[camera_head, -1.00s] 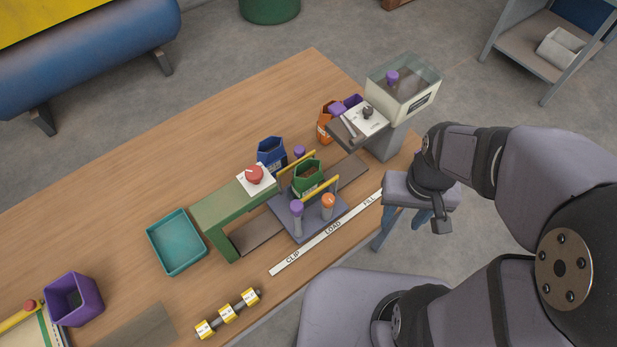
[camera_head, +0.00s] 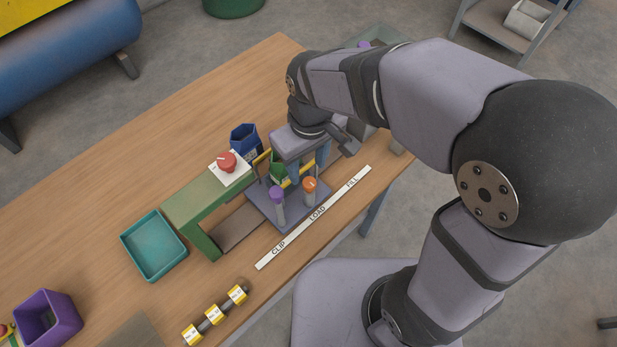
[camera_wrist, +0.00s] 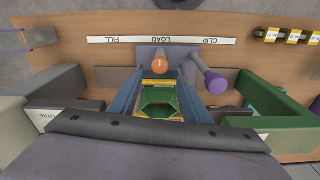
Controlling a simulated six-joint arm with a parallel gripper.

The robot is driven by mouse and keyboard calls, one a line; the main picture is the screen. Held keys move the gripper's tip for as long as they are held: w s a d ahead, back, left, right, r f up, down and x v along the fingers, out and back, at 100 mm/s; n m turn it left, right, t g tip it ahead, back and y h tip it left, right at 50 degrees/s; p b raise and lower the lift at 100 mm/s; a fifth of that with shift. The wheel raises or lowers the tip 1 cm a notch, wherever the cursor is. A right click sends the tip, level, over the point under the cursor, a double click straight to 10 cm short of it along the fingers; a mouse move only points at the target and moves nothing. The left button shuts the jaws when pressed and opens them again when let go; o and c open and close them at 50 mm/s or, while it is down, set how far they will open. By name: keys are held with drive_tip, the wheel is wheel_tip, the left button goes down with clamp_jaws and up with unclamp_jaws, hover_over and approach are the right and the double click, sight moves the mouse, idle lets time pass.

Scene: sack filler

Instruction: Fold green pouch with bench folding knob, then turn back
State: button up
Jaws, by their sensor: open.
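The green pouch (camera_head: 279,168) stands with its top open on a grey carriage (camera_head: 262,207), between two yellow bars, beside the LOAD mark. It also shows in the wrist view (camera_wrist: 158,103). A purple-topped post (camera_head: 277,193) and an orange knob (camera_head: 309,185) marked 1 stand on the carriage's front part. A red knob (camera_head: 227,161) sits on a white plate on the green frame; I cannot tell which knob does the folding. My gripper (camera_wrist: 158,84) is open above the carriage, its blue fingers on either side of the pouch in the wrist view. I see no grip on it.
A blue pouch (camera_head: 244,139) stands behind the carriage. The green frame (camera_head: 186,205) spans the track on the left. A teal tray (camera_head: 128,244), a purple bin (camera_head: 70,311) and yellow-labelled weights (camera_head: 213,315) lie further left and front. My arm hides much of the filler side.

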sight(309, 181)
drive_tip(key=r+n, duration=0.1)
drive_tip(key=w+r+n, duration=0.1)
drive_tip(key=shift+a+r, duration=0.15)
drive_tip(key=shift+r, duration=0.25)
drive_tip(key=shift+s+d+n+g, duration=0.25)
drive_tip(key=shift+s+n+g, duration=0.05)
drive_tip(key=shift+s+n, duration=0.15)
drive_tip(key=shift+s+f+n, duration=0.1)
drive_tip(key=shift+s+n, duration=0.05)
drive_tip(key=shift+n, duration=0.2)
drive_tip(key=shift+d+f, duration=0.1)
drive_tip(key=shift+f+p, duration=0.7)
drive_tip(key=shift+f, duration=2.85)
drive_tip(key=c, duration=1)
